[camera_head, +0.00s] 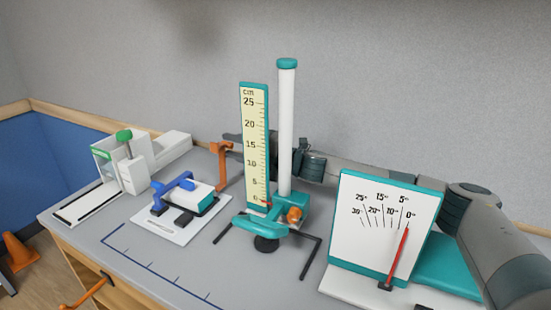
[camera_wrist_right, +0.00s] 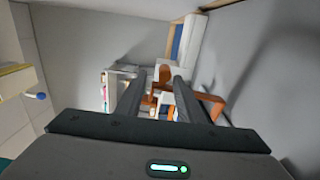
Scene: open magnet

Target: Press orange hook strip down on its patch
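An orange bent piece (camera_head: 222,166), which looks like the hook strip, stands upright near the back of the table, left of the ruler. My right gripper (camera_head: 232,138) reaches in from the right behind the ruler, and its tips are beside the top of this piece. In the right wrist view orange parts (camera_wrist_right: 208,103) show between and right of the fingers of my right gripper (camera_wrist_right: 160,80). The fingers are apart, with a gap between them; I cannot tell whether they touch the orange piece. No patch can be made out. My left gripper is not in view.
A ruler (camera_head: 254,145) and a white post (camera_head: 286,130) stand mid-table. A dial board (camera_head: 382,228) stands at the right, in front of my right arm. A blue-levered device (camera_head: 178,205) and a white stand (camera_head: 130,165) are left.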

